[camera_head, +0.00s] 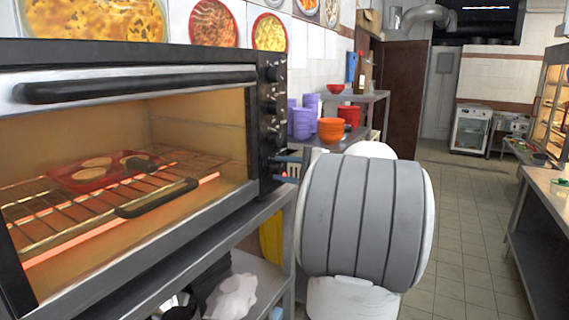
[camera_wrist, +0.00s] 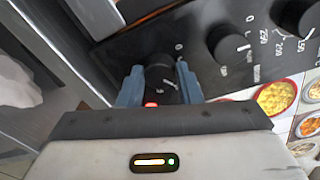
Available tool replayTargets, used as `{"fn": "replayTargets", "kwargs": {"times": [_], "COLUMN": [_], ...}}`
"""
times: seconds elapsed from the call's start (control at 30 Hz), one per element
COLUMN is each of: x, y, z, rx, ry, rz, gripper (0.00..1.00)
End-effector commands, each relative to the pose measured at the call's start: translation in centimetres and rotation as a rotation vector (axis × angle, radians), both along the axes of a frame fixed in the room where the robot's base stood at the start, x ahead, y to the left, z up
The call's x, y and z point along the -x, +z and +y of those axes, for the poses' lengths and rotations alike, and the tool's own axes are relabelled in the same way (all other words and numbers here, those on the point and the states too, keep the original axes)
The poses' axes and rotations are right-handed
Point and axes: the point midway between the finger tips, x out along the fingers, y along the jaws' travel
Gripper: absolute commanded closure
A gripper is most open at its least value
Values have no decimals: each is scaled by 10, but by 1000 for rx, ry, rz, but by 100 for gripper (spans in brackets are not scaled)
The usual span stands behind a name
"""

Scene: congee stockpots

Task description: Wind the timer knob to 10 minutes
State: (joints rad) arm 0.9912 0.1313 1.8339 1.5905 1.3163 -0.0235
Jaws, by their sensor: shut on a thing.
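The black timer knob (camera_wrist: 160,76) is at the end of the oven's dark control panel in the wrist view. My gripper (camera_wrist: 161,82) is shut on it, with one blue-grey finger on each side. A 0 is printed on the panel beside the knob. Smaller marks near it are too blurred to read, and I cannot tell the setting. A red light (camera_wrist: 151,104) shows just below the knob. In the head view my gripper (camera_head: 288,168) is at the lower end of the panel of the oven (camera_head: 125,85), largely hidden by my arm.
Other knobs (camera_wrist: 228,45) line the panel. The oven holds a wire rack (camera_head: 60,220) with a red dish (camera_head: 105,172). Purple and orange bowls (camera_head: 331,130) stand on a shelf behind. The tiled floor (camera_head: 455,200) on the right is clear.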

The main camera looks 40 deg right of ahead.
Motion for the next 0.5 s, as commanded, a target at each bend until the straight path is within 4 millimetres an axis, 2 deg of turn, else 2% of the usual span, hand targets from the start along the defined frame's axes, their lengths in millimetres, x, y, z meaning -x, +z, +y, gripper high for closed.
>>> {"fn": "replayTargets", "kwargs": {"times": [0.2,0.5], "x": [0,0], "y": [4,3], "z": [-1,-1], "rx": [-178,-352], "ry": [1,0], "rz": [75,147], "gripper": [91,91]}}
